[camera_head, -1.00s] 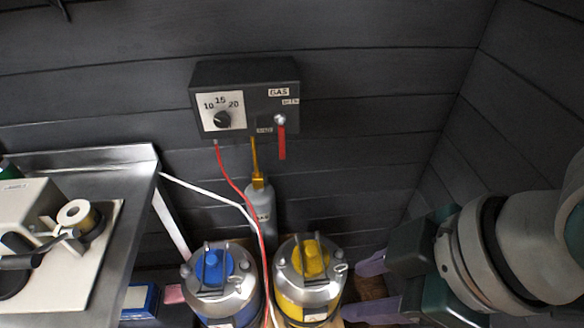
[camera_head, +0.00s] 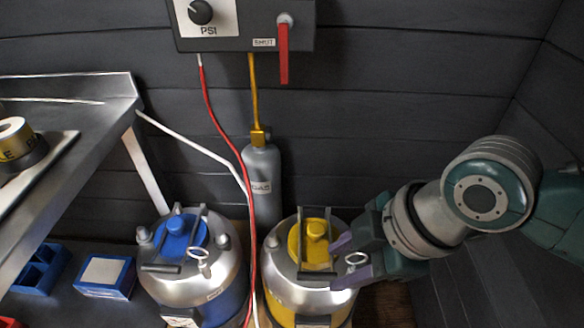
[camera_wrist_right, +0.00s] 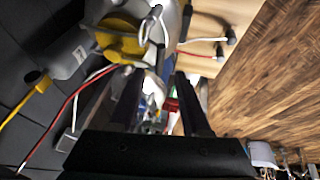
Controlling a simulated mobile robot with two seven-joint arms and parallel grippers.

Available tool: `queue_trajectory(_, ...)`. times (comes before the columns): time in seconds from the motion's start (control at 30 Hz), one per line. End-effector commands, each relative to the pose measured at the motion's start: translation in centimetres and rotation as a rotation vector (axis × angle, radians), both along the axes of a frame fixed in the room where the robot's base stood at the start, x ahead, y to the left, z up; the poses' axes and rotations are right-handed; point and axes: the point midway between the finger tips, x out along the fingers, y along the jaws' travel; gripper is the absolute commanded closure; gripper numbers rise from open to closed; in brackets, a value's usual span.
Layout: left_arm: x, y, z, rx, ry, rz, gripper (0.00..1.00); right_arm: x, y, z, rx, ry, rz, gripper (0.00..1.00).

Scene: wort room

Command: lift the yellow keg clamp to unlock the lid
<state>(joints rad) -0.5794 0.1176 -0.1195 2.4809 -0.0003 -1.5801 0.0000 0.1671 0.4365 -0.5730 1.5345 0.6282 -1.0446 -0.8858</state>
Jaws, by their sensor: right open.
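The yellow keg (camera_head: 283,291) stands on the floor, its silver top facing up around a yellow lid (camera_head: 307,245). Its clamp (camera_head: 317,275) is a dark bar with thin upright arms over the lid, and it looks down. In the right wrist view the yellow lid (camera_wrist_right: 120,46) lies beyond the open fingers (camera_wrist_right: 160,90). My left gripper is out of view.
A blue keg (camera_head: 222,302) stands just left of the yellow one. A grey gas cylinder (camera_head: 262,185) and the red hose (camera_head: 222,130) are behind and between them. The gas box (camera_head: 245,25) hangs on the wall. A metal bench (camera_head: 75,95) is at left.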

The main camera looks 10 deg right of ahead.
Motion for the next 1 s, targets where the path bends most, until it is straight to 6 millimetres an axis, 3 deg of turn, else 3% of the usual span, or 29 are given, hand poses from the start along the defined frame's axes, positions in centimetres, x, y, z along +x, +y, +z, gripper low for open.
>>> queue_trajectory(0.03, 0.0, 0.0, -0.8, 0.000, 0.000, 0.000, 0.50, 0.3, 0.4, -1.3, 0.002, 0.003, -0.002, 0.53)
queue_trajectory(0.23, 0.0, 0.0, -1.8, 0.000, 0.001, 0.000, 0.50, 1.0, 1.3, -3.7, 0.002, 0.001, -0.001, 0.53)
queue_trajectory(0.63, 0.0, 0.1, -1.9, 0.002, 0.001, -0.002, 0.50, 1.3, 1.5, -4.3, 0.000, 0.000, 0.000, 0.54)
queue_trajectory(1.0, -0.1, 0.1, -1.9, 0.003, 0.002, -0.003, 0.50, 1.3, 1.5, -4.3, 0.000, 0.000, 0.000, 0.95)
